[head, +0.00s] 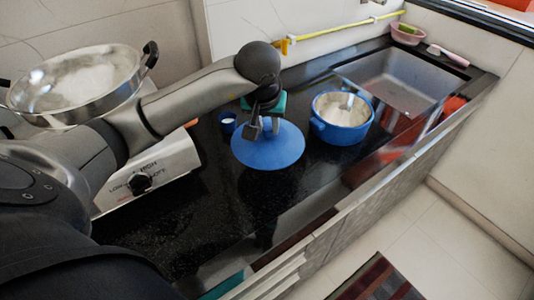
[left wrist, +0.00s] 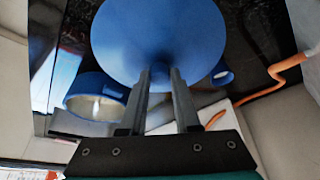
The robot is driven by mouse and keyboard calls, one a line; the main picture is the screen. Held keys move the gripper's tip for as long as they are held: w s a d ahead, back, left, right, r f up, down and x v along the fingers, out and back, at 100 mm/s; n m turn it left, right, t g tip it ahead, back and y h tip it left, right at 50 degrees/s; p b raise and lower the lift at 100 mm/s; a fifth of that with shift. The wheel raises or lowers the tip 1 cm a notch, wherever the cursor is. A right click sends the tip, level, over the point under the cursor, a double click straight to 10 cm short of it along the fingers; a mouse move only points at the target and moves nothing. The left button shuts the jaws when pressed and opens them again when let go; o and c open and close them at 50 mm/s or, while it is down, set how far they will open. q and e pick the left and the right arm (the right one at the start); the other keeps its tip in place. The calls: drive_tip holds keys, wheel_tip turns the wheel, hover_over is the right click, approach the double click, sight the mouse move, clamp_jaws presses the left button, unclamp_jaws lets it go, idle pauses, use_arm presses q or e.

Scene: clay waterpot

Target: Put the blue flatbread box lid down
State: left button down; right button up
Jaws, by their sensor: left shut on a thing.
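The blue flatbread box lid (head: 268,150) is a round blue disc over the black counter. It lies left of the open blue flatbread box (head: 340,132). My left gripper (head: 262,130) is above the lid, shut on its middle. I cannot tell whether the lid touches the counter. The box also shows in the left wrist view (left wrist: 88,90), with pale contents inside. My right gripper is not in view.
A small blue cup (head: 228,124) stands close to the lid's left edge. A white stove (head: 160,172) with a steel pan (head: 75,85) is at left. A sink (head: 405,80) lies at right. Black counter (head: 225,200) in front of the lid is clear.

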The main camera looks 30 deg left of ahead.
sight(267, 137)
use_arm(q)
wheel_tip(267, 137, down, 4)
drive_tip(key=shift+f+b, duration=0.25)
drive_tip(key=shift+b, duration=0.05)
wheel_tip(267, 137, down, 4)
drive_tip(key=shift+r+b, duration=0.25)
drive_tip(key=shift+b, duration=0.15)
drive_tip(key=shift+f, duration=0.3)
drive_tip(key=c, duration=0.6)
unclamp_jaws()
drive_tip(key=shift+f, duration=0.1)
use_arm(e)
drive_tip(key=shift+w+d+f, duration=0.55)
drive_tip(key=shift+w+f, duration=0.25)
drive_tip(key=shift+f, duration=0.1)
